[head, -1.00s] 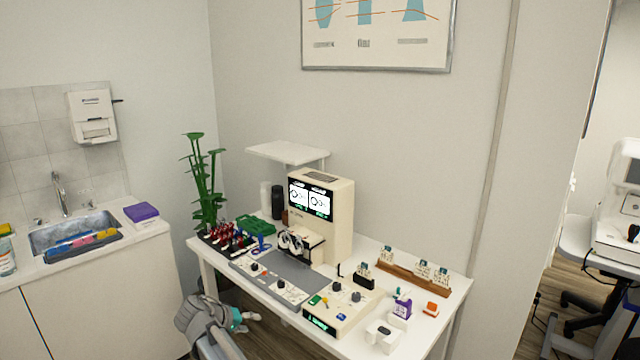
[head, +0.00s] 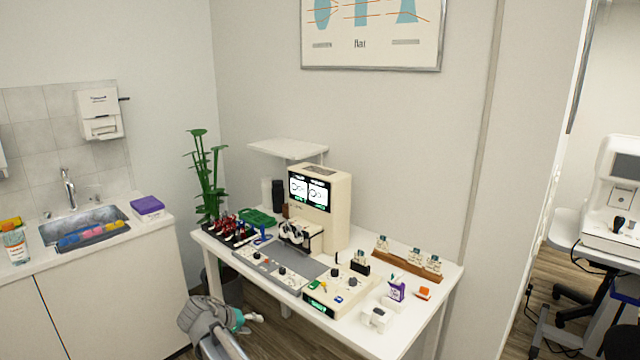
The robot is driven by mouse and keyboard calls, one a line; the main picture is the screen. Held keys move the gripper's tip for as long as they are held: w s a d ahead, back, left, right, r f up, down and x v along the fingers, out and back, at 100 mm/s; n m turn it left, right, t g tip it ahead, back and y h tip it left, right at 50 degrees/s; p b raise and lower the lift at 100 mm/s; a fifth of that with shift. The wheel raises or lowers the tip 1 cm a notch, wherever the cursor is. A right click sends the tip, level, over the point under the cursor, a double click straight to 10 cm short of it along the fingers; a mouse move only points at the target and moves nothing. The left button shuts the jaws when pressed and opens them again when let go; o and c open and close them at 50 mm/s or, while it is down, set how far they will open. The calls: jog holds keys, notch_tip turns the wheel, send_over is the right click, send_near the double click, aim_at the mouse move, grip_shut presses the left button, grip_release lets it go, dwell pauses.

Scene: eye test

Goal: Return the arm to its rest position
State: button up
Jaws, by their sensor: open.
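My arm is folded low at the bottom of the head view, in front of the white table (head: 408,338). My gripper (head: 256,318) is at its end, beside the table's front left side and below the tabletop. It points right, and its small fingers look empty. The gap between the fingers is too small to see clearly. No thing touches the gripper as far as I can see.
The table bears a cream test device (head: 340,205) with a lit screen, a control box (head: 335,300), a wooden rack (head: 408,265) and several small items. A plant (head: 205,175) stands behind. A sink counter (head: 100,290) is left; another machine (head: 615,205) is right.

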jog(key=s+d+f+m+g+y, duration=0.1)
jog(key=s+d+f+g, duration=0.1)
jog(key=d, duration=0.9)
jog(key=s+d+f+m+g+y, duration=0.1)
jog(key=s+d+f+g, duration=0.15)
jog(key=d, duration=0.75)
jog(key=s+d+f+m+g+y, duration=0.2)
jog(key=s+d+m+g+y, duration=0.15)
jog(key=s+d, duration=0.85)
notch_tip(320, 180, up, 13)
jog(key=w+d+p, duration=0.1)
jog(key=d+p, duration=0.1)
jog(key=p, duration=1)
jog(key=shift+w+d+t+y, duration=0.15)
jog(key=shift+w+t+y, duration=0.1)
jog(key=shift+t+y, duration=0.2)
jog(key=shift+f+n, duration=0.1)
jog(key=shift+n, duration=0.15)
